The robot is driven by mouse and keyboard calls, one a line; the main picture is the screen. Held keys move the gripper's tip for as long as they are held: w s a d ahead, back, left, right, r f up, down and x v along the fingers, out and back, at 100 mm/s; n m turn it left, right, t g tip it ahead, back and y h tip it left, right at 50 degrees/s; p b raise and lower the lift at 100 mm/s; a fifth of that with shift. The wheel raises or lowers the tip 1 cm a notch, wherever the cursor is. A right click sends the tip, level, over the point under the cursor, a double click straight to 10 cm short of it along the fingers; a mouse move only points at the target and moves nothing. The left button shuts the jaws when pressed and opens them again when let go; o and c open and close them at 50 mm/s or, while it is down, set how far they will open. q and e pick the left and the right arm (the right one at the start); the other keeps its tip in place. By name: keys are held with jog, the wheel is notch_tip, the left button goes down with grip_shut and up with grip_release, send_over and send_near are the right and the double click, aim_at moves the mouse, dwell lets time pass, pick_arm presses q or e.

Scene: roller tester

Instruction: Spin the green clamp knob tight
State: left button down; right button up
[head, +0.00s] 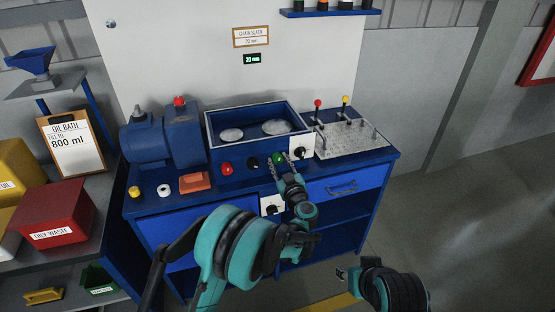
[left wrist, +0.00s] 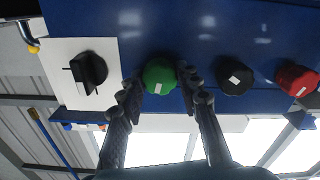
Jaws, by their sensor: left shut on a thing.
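My left gripper (head: 277,167) reaches up to the knob from the front. In the left wrist view its two fingers (left wrist: 158,86) lie on either side of the knob and are shut on it. My right gripper (head: 342,273) is low at the right, away from the bench, too small to read.
A black knob (left wrist: 232,78) and a red knob (left wrist: 297,80) stand beside the green one. A black dial on a white plate (head: 301,147) is close on its other side. A lever plate (head: 343,139) is at the bench's right. The floor at right is clear.

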pick_arm(q)
jog(key=c, duration=0.7)
grip_release()
jog(key=shift+m, duration=0.3)
jog(key=shift+c, duration=0.2)
jog(key=v, duration=0.6)
